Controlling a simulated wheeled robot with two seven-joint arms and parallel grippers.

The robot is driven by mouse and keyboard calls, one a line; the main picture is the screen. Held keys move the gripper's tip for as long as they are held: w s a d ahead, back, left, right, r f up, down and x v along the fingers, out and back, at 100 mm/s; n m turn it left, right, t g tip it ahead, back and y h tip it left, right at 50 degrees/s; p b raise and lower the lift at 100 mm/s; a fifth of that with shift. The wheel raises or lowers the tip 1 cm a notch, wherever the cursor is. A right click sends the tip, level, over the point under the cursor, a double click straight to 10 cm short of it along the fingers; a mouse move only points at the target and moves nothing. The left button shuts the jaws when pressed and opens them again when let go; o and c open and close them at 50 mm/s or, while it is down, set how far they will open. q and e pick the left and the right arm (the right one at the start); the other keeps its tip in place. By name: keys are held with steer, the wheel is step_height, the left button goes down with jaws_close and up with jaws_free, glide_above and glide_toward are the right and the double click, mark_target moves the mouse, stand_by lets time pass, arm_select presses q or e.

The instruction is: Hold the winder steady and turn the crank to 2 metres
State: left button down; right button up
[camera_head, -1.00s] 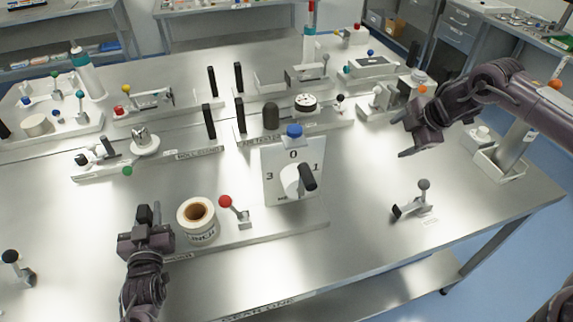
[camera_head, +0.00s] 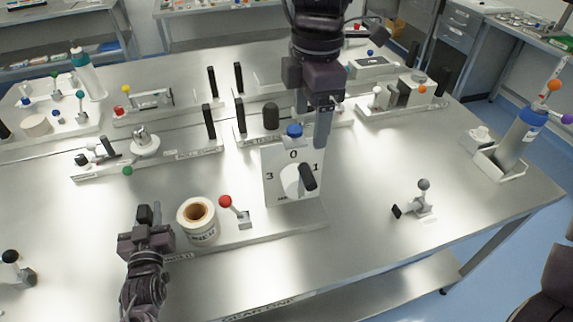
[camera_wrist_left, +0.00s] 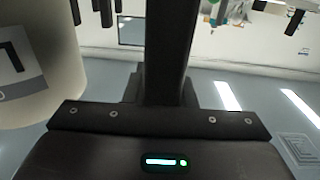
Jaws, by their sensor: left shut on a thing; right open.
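The winder has a pale base (camera_head: 270,232) with an upright white dial panel (camera_head: 275,178) marked 0, 1 and 3. Its crank has a pale hub (camera_head: 289,181) and a black handle (camera_head: 308,177) pointing up and right. A white roll (camera_head: 198,232) stands left of the panel; it also shows in the left wrist view (camera_wrist_left: 30,75). My left gripper (camera_head: 146,232) is shut on a black grip (camera_head: 146,214) at the winder's left end. My right gripper (camera_head: 312,122) is open and empty, fingers down, above and behind the panel's top right corner.
A red-knobbed lever (camera_head: 227,203) stands between roll and panel. A blue-capped part (camera_head: 294,131) stands behind the panel, close to my right gripper. A small grey-knobbed lever (camera_head: 422,197) stands on the right. The table between it and the panel is clear.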

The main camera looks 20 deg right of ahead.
mark_target(308, 173)
step_height(308, 173, down, 12)
steer(key=shift+s+d+f, duration=0.1)
steer(key=shift+s+d, duration=0.05)
stand_by(0.3)
